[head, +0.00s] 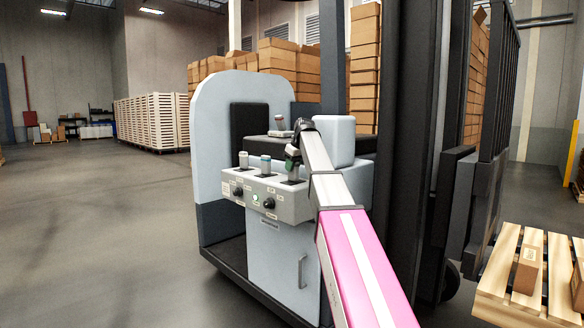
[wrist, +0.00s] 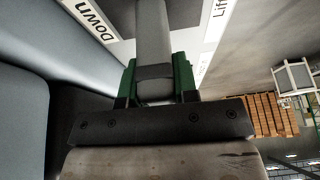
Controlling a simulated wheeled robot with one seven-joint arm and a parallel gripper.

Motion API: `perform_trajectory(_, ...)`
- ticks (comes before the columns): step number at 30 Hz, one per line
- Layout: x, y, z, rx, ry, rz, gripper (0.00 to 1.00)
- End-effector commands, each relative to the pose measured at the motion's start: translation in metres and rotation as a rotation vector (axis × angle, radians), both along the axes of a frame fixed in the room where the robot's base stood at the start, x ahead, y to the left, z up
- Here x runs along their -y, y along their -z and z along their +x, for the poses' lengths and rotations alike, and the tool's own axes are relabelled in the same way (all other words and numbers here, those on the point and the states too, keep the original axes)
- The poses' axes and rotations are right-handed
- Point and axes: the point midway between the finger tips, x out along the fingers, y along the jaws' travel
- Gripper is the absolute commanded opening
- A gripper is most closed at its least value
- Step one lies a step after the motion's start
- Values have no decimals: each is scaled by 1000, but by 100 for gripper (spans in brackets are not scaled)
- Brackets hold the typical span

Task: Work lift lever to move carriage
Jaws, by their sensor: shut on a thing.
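The lift lever (wrist: 152,35) is a grey handle. In the wrist view it stands between the green fingers of my gripper (wrist: 155,82), which is shut on it. Labels reading "Down" (wrist: 88,18) and "Lift" (wrist: 219,10) show on either side of it. In the head view my gripper (head: 292,158) is at the right end of the forklift's control panel (head: 290,206), and it and my arm hide most of the lever. The carriage (head: 488,190), a dark barred frame, is low beside the mast (head: 408,130) at the right.
A pallet (head: 530,265) with boxes is at lower right. Stacked boxes stand behind the truck. Open floor (head: 90,240) is at left.

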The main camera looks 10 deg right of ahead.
Motion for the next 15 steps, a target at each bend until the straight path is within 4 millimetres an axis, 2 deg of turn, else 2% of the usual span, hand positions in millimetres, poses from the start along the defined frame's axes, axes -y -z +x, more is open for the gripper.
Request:
perform_trajectory(6,8,1,6,-63,2,85,0)
perform_trajectory(14,8,1,5,-66,1,89,0)
perform_trajectory(15,8,1,5,-66,1,89,34)
